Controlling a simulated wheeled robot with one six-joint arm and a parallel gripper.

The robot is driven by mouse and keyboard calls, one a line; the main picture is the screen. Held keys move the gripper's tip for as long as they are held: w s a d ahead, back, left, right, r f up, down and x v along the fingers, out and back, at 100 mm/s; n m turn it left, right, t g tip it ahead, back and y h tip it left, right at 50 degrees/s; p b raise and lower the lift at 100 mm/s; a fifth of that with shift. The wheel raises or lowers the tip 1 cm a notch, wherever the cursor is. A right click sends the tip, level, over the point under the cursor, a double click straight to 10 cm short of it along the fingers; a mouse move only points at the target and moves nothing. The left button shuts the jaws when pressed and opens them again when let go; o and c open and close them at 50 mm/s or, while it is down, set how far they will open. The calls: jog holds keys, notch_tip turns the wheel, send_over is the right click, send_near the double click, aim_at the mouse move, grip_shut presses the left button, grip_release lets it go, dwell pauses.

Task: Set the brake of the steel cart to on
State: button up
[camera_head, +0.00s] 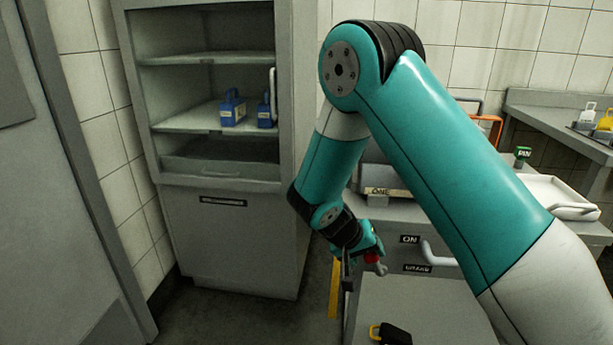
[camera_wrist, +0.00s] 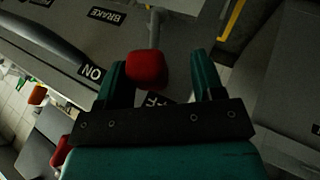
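The steel cart (camera_head: 455,300) stands at the lower right in the head view, with a BRAKE label (camera_head: 417,268) and an ON label (camera_head: 410,239). My gripper (camera_head: 365,262) is at its left edge, by a red knob (camera_head: 373,258). In the wrist view the red knob (camera_wrist: 146,68) sits between the two spread fingers of my gripper (camera_wrist: 158,66), closer to the left finger; I cannot tell whether it touches. The ON label (camera_wrist: 92,72) is left of the knob. A partly hidden label ending in F (camera_wrist: 156,99) lies between the fingers.
A grey cabinet (camera_head: 235,240) with open shelves holding blue padlock-like blocks (camera_head: 232,108) stands at the left. A white handle (camera_head: 438,256) sticks out beside the labels. A black and yellow object (camera_head: 391,334) lies at the bottom. A white tray (camera_head: 560,195) is at the right.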

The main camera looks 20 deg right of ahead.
jog(key=shift+a+r, duration=0.15)
jog(key=shift+r, duration=0.4)
jog(key=s+a+r+n+y+p, duration=0.2)
jog(key=s+a+r+p, duration=0.2)
jog(key=r, duration=0.9)
jog(key=s+a+r+n+y+p, duration=0.2)
jog(key=a+r+p, duration=0.6)
jog(key=r, duration=0.5)
jog(key=shift+s+a+n+y, duration=0.4)
jog(key=shift+s+a+y, duration=0.4)
jog(key=shift+a, duration=0.45)
jog(key=shift+f, duration=0.1)
jog(key=w+d+f+m+h+b, duration=0.1)
jog(key=w+d+f+b, duration=0.1)
jog(key=d+f+b, duration=0.3)
jog(key=w+d+f+m+h+b, duration=0.2)
jog(key=d+f+b, duration=0.3)
jog(key=f, duration=0.7)
jog(key=w+d+f+m+h+b, duration=0.2)
jog(key=d+f+b, duration=0.3)
jog(key=f+b, duration=0.4)
jog(key=shift+w+d+f, duration=0.15)
jog(key=shift+w+f, duration=0.1)
jog(key=shift+w, duration=0.4)
jog(key=shift+c, duration=0.4)
